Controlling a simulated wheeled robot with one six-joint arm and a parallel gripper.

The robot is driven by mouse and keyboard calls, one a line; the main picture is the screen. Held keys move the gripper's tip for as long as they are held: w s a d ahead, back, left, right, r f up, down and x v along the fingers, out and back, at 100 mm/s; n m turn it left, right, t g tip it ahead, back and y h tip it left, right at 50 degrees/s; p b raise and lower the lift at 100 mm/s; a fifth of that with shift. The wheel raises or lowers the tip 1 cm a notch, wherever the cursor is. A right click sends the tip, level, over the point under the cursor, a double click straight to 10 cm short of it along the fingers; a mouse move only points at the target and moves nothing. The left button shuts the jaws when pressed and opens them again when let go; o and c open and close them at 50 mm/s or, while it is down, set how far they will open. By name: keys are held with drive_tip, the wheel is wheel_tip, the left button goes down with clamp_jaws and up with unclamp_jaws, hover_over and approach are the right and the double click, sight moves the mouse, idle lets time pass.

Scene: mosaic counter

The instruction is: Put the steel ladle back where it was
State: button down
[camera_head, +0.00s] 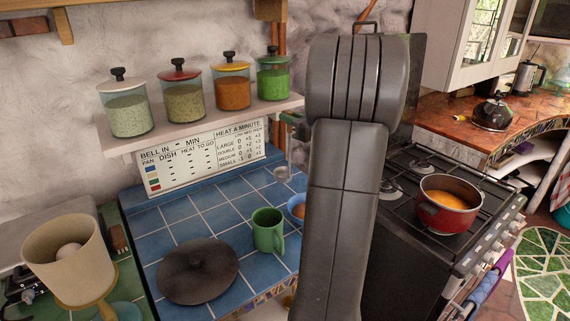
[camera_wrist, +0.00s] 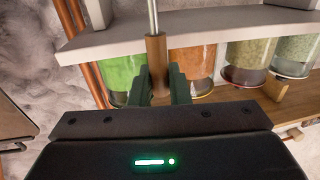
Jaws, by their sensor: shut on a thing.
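The steel ladle (camera_head: 283,172) hangs bowl-down in the head view, left of my arm, above the blue tiled counter. In the wrist view, which is upside down, its brown handle (camera_wrist: 156,52) stands between the green fingers of my gripper (camera_wrist: 156,80), with the thin steel shaft running on from it. My gripper is shut on the handle; in the head view it (camera_head: 293,119) shows beside the right end of the jar shelf. Much of the ladle is small or hidden in the head view.
A shelf (camera_head: 205,125) carries several jars close to my gripper. Copper pipes (camera_head: 280,36) run up the wall behind. A wooden rail with pegs (camera_head: 66,25) is at upper left. Below are a green mug (camera_head: 268,231), a dark lid (camera_head: 198,271) and a stove with a red pot (camera_head: 447,204).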

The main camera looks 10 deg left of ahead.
drive_tip(key=shift+f, duration=3.45)
drive_tip(key=shift+f, duration=0.15)
drive_tip(key=c, duration=1.4)
unclamp_jaws()
drive_tip(key=shift+o, duration=0.2)
drive_tip(key=b, duration=0.2)
approach(290, 139)
drive_tip(key=shift+v, duration=1.15)
drive_tip(key=shift+w+f, duration=0.1)
